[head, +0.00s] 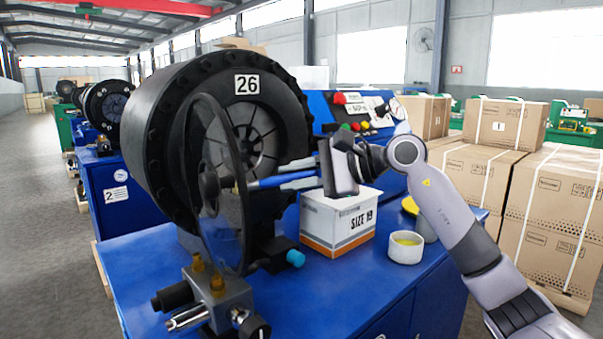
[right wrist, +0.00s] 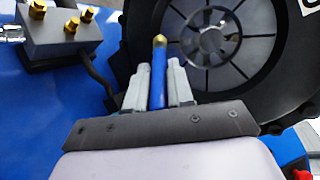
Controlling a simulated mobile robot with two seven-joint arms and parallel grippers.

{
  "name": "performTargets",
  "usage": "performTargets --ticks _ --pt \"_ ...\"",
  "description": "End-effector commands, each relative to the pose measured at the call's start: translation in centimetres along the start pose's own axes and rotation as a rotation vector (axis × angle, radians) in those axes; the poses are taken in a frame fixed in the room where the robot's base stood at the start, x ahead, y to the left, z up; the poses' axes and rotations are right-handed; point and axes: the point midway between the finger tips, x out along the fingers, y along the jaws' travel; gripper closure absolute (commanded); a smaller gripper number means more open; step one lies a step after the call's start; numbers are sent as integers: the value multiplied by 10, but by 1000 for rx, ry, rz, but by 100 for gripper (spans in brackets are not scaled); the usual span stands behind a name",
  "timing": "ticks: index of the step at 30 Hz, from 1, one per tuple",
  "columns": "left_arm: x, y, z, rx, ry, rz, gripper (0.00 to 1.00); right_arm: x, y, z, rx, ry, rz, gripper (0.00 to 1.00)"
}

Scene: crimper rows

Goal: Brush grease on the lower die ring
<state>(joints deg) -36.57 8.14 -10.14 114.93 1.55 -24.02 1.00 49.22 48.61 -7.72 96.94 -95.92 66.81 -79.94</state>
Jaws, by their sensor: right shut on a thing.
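My right gripper (head: 287,175) is shut on a blue-handled brush (head: 262,183) and holds it level in front of the crimper head (head: 175,125) marked 26. In the right wrist view the brush (right wrist: 158,88) stands between the two grey fingers, with a yellowish tip that appears against the black head below the die ring. The die ring (head: 262,130) is a circle of dark segments; it also shows in the right wrist view (right wrist: 255,50). My left gripper is out of view.
A clear round guard (head: 222,235) stands at the head's front left, near the brush. A valve block (head: 215,298) sits at the front; cartons (head: 480,180) stand right.

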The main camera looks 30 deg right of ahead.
Motion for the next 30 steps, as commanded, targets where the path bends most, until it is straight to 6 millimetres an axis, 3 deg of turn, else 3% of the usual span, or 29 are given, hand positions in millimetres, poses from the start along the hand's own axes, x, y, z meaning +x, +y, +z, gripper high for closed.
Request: performTargets --ticks 30 --pt "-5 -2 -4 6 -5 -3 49 8 -5 -3 1 -2 -1 100"
